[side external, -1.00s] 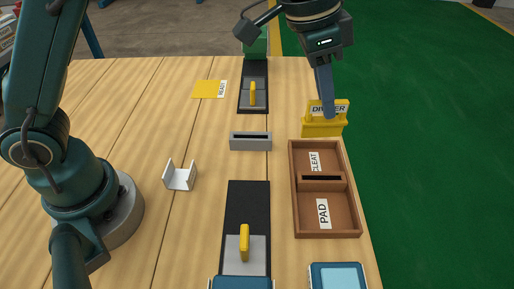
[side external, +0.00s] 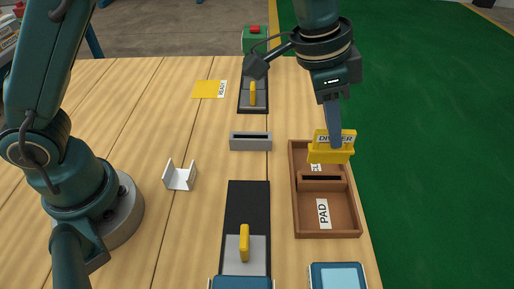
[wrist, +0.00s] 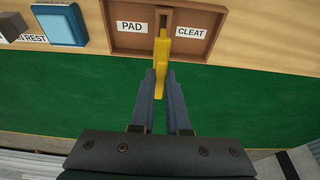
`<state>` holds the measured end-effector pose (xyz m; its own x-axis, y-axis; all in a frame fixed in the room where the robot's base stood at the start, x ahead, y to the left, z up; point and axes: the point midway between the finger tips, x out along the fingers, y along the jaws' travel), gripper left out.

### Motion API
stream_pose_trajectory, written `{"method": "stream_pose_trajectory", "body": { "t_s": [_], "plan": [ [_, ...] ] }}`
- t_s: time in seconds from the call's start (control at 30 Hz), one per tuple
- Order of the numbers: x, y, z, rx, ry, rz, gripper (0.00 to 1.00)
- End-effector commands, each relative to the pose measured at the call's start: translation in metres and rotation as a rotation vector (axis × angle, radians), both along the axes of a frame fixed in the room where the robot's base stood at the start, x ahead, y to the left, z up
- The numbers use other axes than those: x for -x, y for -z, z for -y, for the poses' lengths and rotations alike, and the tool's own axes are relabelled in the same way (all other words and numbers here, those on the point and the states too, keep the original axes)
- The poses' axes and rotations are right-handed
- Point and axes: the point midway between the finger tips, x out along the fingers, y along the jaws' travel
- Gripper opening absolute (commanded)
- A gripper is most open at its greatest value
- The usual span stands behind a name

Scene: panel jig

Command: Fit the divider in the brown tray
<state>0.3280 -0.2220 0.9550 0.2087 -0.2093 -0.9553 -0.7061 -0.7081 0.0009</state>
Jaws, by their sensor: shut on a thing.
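The yellow divider (side external: 318,157), labelled DIVIDER, is in my gripper (side external: 336,143), which is shut on its upper part. In the side view it appears upright above the far half of the brown tray (side external: 342,213) and hides part of the CLEAT label. The tray's middle bar has a dark slot (side external: 321,178), nearer the camera than the divider. In the wrist view the fingers (wrist: 160,78) grip the divider (wrist: 161,58); its far end overlaps the bar of the tray (wrist: 120,40) between the PAD and CLEAT labels. The gap below the divider is hard to judge.
A grey slotted block (side external: 250,142) and a white bracket (side external: 180,178) stand left of the tray. Black strips with yellow handles (side external: 244,243) lie on the wooden table. A blue block (side external: 338,277) sits near the tray's front end. The table edge runs close along the tray's right.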

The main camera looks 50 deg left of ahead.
Motion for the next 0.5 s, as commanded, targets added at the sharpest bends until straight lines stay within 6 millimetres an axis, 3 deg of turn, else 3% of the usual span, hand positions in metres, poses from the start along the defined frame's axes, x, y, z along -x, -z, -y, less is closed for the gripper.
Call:
{"method": "stream_pose_trajectory", "body": {
  "t_s": [0.2,0.5],
  "plan": [
    [0.0,0.019,0.0,-0.001,0.001,-0.003,0.0],
    [0.0,0.03,0.0,0.0,0.001,0.0,0.0]
  ]
}}
